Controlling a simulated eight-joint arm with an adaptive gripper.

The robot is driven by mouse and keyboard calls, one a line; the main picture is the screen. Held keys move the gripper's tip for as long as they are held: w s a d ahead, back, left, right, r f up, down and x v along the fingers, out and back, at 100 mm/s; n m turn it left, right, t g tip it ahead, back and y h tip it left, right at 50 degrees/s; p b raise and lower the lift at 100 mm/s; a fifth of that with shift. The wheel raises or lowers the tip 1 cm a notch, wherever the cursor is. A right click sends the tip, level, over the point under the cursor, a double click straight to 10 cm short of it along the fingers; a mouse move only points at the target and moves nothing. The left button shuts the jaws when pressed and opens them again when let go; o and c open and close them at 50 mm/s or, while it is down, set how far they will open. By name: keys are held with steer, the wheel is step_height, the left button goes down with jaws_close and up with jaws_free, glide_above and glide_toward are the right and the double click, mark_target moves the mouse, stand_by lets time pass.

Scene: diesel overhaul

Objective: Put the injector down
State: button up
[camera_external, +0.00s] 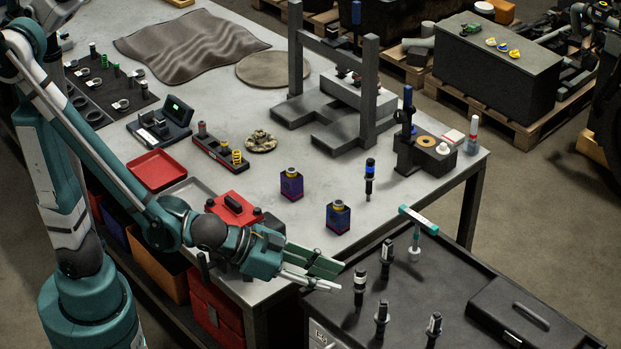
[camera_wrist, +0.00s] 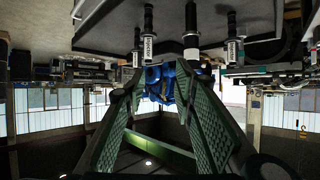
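Several dark injectors with white labels stand upright on the dark cart top, among them a near one (camera_external: 360,286), one behind it (camera_external: 387,258) and one at the front (camera_external: 433,326). Labelled injectors also show in the upside-down wrist view (camera_wrist: 148,45). One injector with a blue band (camera_external: 369,178) stands upright on the grey workbench near its edge. My gripper (camera_external: 328,277) is left of the near cart injector, over the gap between bench and cart. Its green-padded fingers are apart in the wrist view (camera_wrist: 157,95), with no injector between them. A blue shape shows beyond the fingertips, unclear.
A teal T-handle tool (camera_external: 418,220) stands at the cart's back edge. A black case (camera_external: 521,312) lies at the cart's right. Two purple-blue boxes (camera_external: 291,184) (camera_external: 339,216) and a grey press frame (camera_external: 370,80) stand on the workbench (camera_external: 315,245). A red toolbox (camera_external: 233,208) is behind my wrist.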

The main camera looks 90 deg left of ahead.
steer(key=s+a+r+g, duration=0.1)
steer(key=s+a+g, duration=0.1)
steer(key=s, duration=0.9)
steer(key=s+a+r+g, duration=0.2)
steer(key=s+a+g, duration=0.1)
steer(key=s, duration=0.9)
steer(key=shift+r+g, duration=0.2)
steer(key=shift+g, duration=0.1)
